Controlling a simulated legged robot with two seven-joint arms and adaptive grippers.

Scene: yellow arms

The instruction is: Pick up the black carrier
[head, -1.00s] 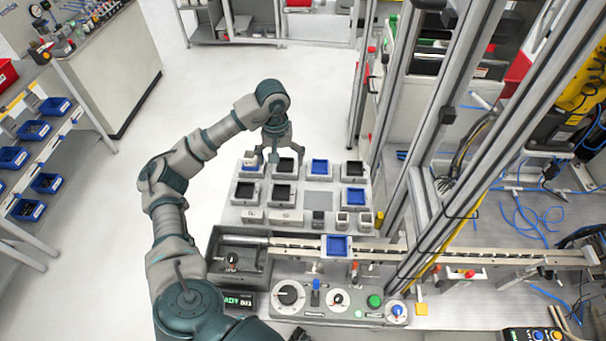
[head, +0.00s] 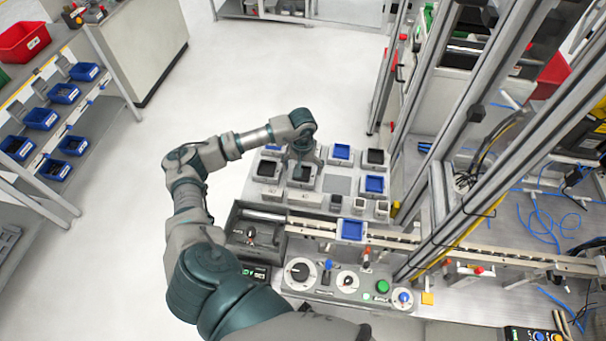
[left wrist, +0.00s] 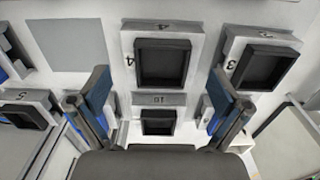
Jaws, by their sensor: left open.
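Several black carriers sit in light grey square holders on the rack. In the head view one black carrier (head: 302,174) lies directly below my left gripper (head: 303,161), and another (head: 267,169) lies to its left. My left gripper is open and empty, pointing down. In the left wrist view a black carrier (left wrist: 158,121) shows between the fingers (left wrist: 148,108). A larger-looking black carrier (left wrist: 162,63) in holder 4 lies beyond the fingertips, and one in holder 3 (left wrist: 263,67) lies to the right. I cannot tell the fingers' height above them. My right gripper is not seen.
Blue carriers (head: 341,152) (head: 374,184) share the rack, and another (head: 351,229) sits on the conveyor in front. A control panel (head: 340,283) with knobs lies nearer. Metal posts (head: 443,130) rise to the right. Open floor lies left of the rack.

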